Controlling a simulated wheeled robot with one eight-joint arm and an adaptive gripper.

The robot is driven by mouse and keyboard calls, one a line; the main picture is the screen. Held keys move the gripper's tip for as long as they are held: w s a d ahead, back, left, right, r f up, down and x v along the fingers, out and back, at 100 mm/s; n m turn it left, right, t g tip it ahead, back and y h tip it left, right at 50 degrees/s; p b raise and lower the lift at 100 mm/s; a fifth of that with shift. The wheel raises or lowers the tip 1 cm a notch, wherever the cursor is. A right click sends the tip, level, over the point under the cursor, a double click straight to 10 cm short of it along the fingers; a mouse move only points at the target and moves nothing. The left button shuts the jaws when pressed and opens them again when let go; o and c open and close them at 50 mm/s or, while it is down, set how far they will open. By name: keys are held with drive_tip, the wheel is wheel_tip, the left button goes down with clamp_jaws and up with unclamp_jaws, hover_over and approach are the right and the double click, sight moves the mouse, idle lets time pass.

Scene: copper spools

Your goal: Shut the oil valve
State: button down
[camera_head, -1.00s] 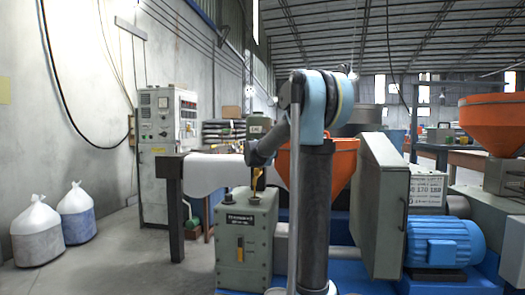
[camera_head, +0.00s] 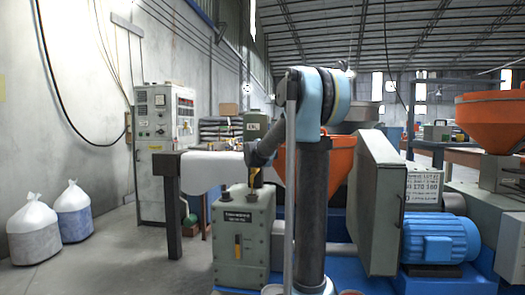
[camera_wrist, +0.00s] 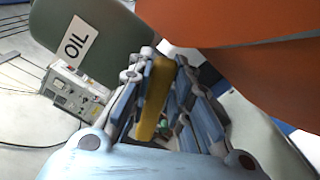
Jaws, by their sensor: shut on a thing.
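The yellow valve lever (camera_wrist: 154,97) stands upright between the fingers of my gripper (camera_wrist: 163,62) in the wrist view. The fingers are shut on it, one on each side. In the head view my gripper (camera_head: 254,172) is small and dark above the grey-green box, with a bit of yellow showing at it. A dark green tank (camera_wrist: 95,38) with a white OIL label is at the upper left of the wrist view; it also shows in the head view (camera_head: 257,118). The valve's body and pipe are hidden.
An orange hopper (camera_head: 338,165) stands close to the right of my gripper and fills the upper right of the wrist view. The grey-green box (camera_head: 228,255) is below. A control cabinet (camera_head: 158,175) and two white bags (camera_head: 72,212) are at left, with free floor around them.

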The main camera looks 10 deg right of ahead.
drive_tip(key=shift+a+f, duration=0.1)
drive_tip(key=c, duration=1.5)
unclamp_jaws()
drive_tip(key=shift+s, duration=0.1)
drive_tip(key=shift+v, duration=3.85)
drive_tip(key=shift+a, duration=0.1)
